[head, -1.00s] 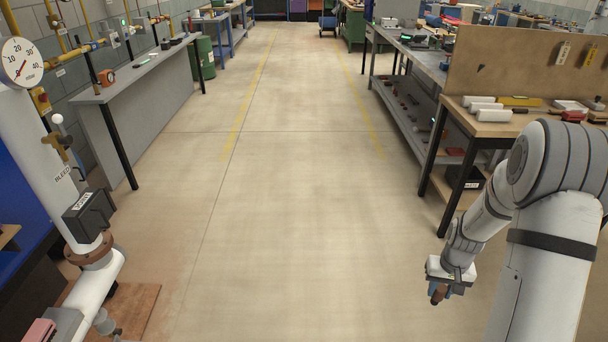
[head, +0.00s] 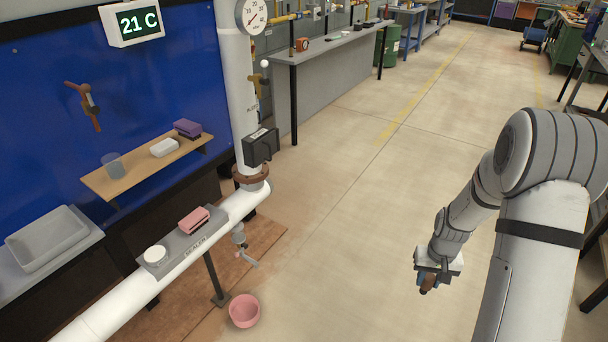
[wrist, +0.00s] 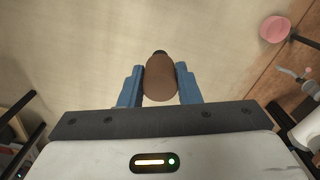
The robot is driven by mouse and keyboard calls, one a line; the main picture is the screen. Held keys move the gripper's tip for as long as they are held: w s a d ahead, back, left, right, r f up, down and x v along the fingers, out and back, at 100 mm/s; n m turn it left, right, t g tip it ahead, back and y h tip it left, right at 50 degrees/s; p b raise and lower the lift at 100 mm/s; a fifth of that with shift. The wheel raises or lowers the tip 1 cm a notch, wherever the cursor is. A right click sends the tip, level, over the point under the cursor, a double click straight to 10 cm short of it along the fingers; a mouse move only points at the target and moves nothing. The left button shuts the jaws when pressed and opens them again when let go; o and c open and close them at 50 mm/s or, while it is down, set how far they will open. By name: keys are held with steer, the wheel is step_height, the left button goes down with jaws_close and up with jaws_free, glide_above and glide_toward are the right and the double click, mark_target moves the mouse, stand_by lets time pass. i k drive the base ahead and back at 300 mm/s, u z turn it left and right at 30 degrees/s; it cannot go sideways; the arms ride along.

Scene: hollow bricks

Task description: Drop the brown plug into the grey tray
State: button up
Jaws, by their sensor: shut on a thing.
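My gripper (head: 428,282) hangs over the open floor at the right in the head view. In the wrist view its two blue fingers (wrist: 160,88) are shut on the brown plug (wrist: 159,78), a rounded brown piece with a dark tip. The plug also shows as a small brown shape under the gripper in the head view (head: 427,284). The grey tray (head: 47,239) sits on a ledge at the far left of the head view, in front of the blue panel. It is well apart from my gripper and its visible inside looks empty.
A white pipe (head: 110,300) with a grey plate holding a pink block (head: 194,220) and a white round piece (head: 155,255) runs before the tray. A pink bucket (head: 244,311) stands on the floor. A wooden shelf (head: 130,178) holds a cup and blocks.

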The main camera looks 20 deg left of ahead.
mark_target(56, 238)
steer(key=u, duration=0.25)
steer(key=i, duration=0.2)
steer(key=u, duration=2.3)
steer(key=i, duration=0.25)
steer(key=u, duration=0.25)
